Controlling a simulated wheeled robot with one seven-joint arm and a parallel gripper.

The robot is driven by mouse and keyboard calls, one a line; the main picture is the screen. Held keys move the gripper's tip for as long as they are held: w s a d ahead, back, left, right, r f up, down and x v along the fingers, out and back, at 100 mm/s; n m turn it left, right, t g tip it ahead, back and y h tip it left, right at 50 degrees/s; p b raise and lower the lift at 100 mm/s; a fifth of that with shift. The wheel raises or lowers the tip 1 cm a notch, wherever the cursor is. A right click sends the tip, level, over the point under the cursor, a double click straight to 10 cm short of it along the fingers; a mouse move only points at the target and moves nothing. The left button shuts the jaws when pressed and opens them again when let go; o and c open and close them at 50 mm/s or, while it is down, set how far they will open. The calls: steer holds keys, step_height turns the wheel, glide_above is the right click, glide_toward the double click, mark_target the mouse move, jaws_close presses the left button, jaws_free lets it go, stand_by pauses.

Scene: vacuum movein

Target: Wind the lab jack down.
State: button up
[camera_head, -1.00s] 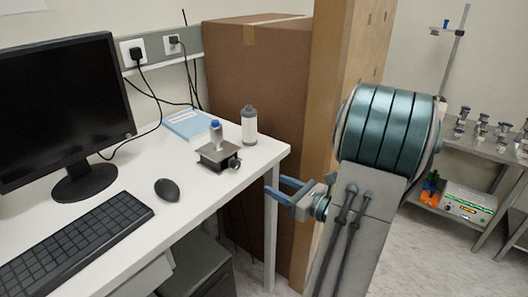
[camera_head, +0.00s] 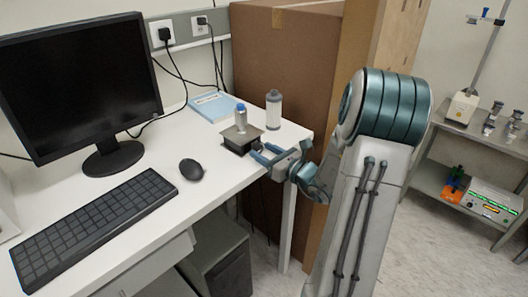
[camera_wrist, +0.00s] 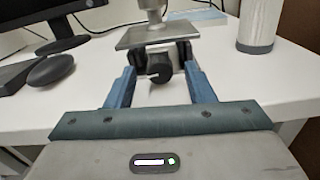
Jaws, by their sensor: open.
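The lab jack (camera_head: 238,140) stands near the right end of the white desk, with a small blue-capped bottle (camera_head: 240,116) upright on its top plate. In the wrist view its plate (camera_wrist: 157,36) is above a dark round knob (camera_wrist: 159,70) that faces me. My gripper (camera_head: 262,154) is open at the jack's knob side. In the wrist view its two blue fingers (camera_wrist: 158,68) stand to the left and right of the knob, with visible gaps. Whether either fingertip touches the jack is hard to tell.
A white bottle with a grey cap (camera_head: 273,110) stands close behind and right of the jack. A blue booklet (camera_head: 213,106) lies behind it. A mouse (camera_head: 191,169), keyboard (camera_head: 95,222) and monitor (camera_head: 78,88) are left. A large cardboard box (camera_head: 285,70) stands behind the desk's end.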

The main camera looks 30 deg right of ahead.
steer(key=shift+w, duration=0.1)
steer(key=c, duration=1)
steer(key=shift+f+n+b, duration=0.3)
steer(key=shift+n+b, duration=0.4)
steer(key=shift+b, duration=0.5)
steer(key=shift+n+b, duration=0.6)
steer(key=shift+b, duration=0.15)
steer(key=shift+a+r, duration=0.1)
steer(key=shift+r, duration=0.1)
steer(key=shift+n, duration=0.3)
steer(key=o, duration=1)
